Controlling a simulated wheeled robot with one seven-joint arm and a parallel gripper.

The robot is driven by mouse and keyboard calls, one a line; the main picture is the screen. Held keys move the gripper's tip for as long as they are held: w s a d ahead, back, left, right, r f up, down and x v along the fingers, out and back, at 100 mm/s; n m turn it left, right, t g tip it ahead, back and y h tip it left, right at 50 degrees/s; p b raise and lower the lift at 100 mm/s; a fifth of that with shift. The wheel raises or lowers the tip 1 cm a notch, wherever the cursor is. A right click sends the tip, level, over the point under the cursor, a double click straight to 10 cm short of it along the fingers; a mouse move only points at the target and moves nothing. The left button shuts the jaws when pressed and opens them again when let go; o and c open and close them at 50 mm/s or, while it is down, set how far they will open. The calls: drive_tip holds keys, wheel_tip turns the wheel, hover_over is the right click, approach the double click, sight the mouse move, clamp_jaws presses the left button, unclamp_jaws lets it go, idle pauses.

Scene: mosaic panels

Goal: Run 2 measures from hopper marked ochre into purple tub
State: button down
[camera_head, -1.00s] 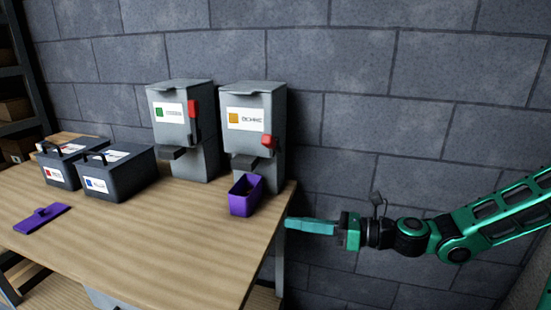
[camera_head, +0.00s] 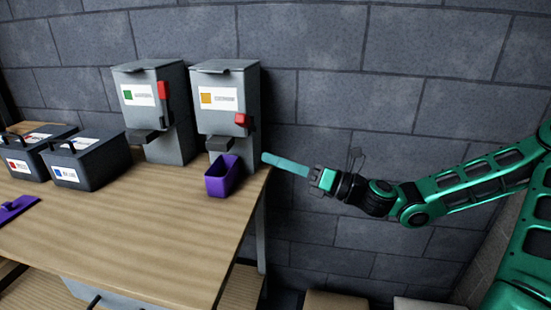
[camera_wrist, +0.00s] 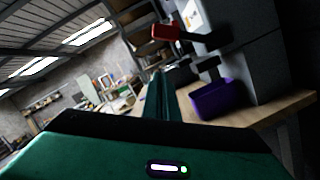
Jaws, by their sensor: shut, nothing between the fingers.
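The hopper with the ochre square on its label (camera_head: 225,105) stands at the right of the bench, with a red lever (camera_head: 242,120) on its right front side. The lever also shows in the wrist view (camera_wrist: 165,32). The open purple tub (camera_head: 222,180) stands upright on the bench below this hopper's spout; it also shows in the wrist view (camera_wrist: 220,100). Whether anything is in it cannot be told. My gripper (camera_head: 268,158) is shut and empty, to the right of the tub near the bench's right edge, its fingers pointing left and apart from tub and lever.
A second hopper with a green-square label (camera_head: 140,97) and a red lever stands to the left. Two dark boxes with handles (camera_head: 88,160) stand further left. A purple lid (camera_head: 14,208) lies on the wooden bench (camera_head: 120,240), whose front is clear. A block wall is behind.

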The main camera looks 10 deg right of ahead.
sight(247, 123)
drive_tip(key=w+a+r, duration=0.4)
drive_tip(key=w+a, duration=0.1)
drive_tip(key=shift+w+a+r, duration=0.15)
drive_tip(key=shift+a+r, duration=0.15)
drive_tip(key=shift+r, duration=0.1)
drive_tip(key=shift+r, duration=0.1)
idle(0.4)
drive_tip(key=shift+w+d+r, duration=0.15)
drive_tip(key=shift+w+r, duration=0.15)
drive_tip(key=shift+r, duration=0.3)
drive_tip(key=shift+w+d+r, duration=0.1)
drive_tip(key=shift+w+r, duration=0.15)
drive_tip(key=shift+r, duration=0.3)
drive_tip(key=w+d+r, duration=0.2)
drive_tip(key=w+r, duration=0.3)
drive_tip(key=w, duration=0.2)
drive_tip(key=shift+d+r, duration=0.25)
drive_tip(key=shift+w+d, duration=0.1)
